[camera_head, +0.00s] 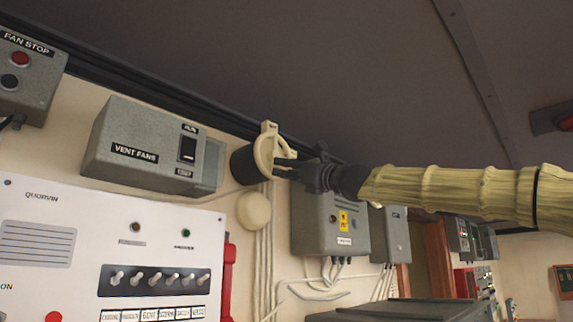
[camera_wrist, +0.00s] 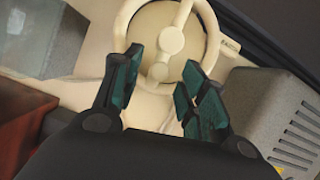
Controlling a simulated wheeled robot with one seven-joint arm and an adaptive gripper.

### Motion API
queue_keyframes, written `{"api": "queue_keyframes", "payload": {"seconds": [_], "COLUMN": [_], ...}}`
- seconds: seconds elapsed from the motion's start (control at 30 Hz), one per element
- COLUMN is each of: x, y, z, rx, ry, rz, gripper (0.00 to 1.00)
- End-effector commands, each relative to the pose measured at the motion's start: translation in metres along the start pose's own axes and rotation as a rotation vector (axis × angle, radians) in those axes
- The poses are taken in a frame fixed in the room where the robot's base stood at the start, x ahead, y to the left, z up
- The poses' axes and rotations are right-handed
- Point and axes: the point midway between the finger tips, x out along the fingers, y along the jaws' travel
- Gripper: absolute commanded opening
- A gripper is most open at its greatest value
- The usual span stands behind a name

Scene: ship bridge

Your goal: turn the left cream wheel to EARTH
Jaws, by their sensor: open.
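The cream wheel (camera_head: 268,152) sits on a dark round housing high on the wall in the head view, with a small label tab at its top whose text is too small to read. My gripper (camera_head: 283,168) reaches it from the right and covers part of its right side. In the wrist view the wheel (camera_wrist: 166,32) shows its ring, hub and spokes, with a knob low on it. My gripper (camera_wrist: 158,88) is open there, its two teal-padded fingers on either side of the wheel's lower spoke and knob. I cannot tell whether they touch. No EARTH marking is readable.
A grey VENT FANS box (camera_head: 150,148) is left of the wheel. A round cream knob (camera_head: 254,210) and vertical pipes are below it. A grey box with a yellow label (camera_head: 330,222) is right below my arm. The dark sloping ceiling (camera_head: 340,70) is close above.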

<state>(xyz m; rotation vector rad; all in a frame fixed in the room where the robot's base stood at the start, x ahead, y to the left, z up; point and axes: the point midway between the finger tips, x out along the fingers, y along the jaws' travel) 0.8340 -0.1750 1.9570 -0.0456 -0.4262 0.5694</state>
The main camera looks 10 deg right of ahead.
Motion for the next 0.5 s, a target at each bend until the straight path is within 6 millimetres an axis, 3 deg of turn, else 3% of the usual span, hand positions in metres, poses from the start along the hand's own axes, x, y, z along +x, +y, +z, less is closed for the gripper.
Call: {"api": "queue_keyframes", "payload": {"seconds": [0.13, 0.47, 0.5], "x": [0.0096, 0.0108, 0.0107], "y": [0.0003, -0.0001, -0.0001], "z": [0.0003, -0.0005, -0.0005], "rx": [0.000, 0.000, 0.000], "ry": [0.000, 0.000, 0.000], "rz": [0.000, 0.000, 0.000], "gripper": [0.42, 0.42, 0.35]}}
